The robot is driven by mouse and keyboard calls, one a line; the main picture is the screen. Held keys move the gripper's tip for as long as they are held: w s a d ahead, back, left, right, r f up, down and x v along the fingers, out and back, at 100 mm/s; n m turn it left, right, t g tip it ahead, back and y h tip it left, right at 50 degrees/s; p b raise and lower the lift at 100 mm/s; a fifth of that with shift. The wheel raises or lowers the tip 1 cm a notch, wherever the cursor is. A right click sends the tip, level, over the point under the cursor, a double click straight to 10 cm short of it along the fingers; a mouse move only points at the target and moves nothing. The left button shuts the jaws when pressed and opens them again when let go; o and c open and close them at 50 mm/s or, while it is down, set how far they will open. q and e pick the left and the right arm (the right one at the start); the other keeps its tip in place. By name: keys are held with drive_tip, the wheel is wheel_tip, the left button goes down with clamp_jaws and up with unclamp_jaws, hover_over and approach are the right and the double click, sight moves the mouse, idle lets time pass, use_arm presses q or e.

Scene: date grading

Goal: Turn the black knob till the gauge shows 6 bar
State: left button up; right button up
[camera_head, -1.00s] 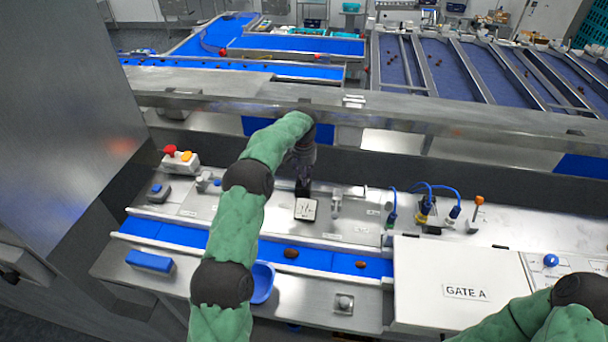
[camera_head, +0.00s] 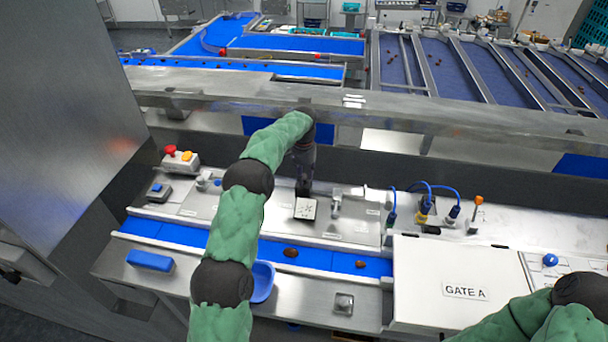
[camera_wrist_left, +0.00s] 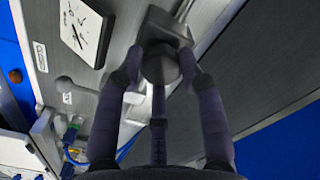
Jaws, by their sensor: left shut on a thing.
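The black knob (camera_wrist_left: 160,64) sits between the fingers of my left gripper in the left wrist view. My left gripper (camera_head: 303,190) is shut on it, reaching down behind the gauge in the head view; the fingers (camera_wrist_left: 160,85) show close up in the wrist view. The gauge (camera_head: 306,209) has a square white face just in front of the gripper. It also shows in the left wrist view (camera_wrist_left: 84,28), with a dark needle and marks too small to read. The knob is hidden by the gripper in the head view. My right gripper is out of view.
A small metal lever (camera_head: 336,203) stands right of the gauge. Blue-cabled plugs (camera_head: 423,212) and an orange-tipped lever (camera_head: 475,212) are farther right. A blue belt (camera_head: 330,260) with dates runs in front. A steel beam (camera_head: 400,118) crosses behind.

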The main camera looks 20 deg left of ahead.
use_arm(q)
drive_tip(key=shift+s+f, duration=0.3)
drive_tip(key=shift+f, duration=0.15)
drive_tip(key=o, duration=1.1)
drive_tip(key=shift+a+r, duration=0.2)
drive_tip(key=shift+r, duration=0.05)
drive_tip(key=shift+w+r, duration=0.1)
drive_tip(key=shift+r, duration=0.05)
drive_tip(key=shift+d+r, duration=0.1)
drive_tip(key=shift+r, duration=0.1)
wheel_tip(320, 180, up, 11)
drive_tip(key=shift+r, duration=0.15)
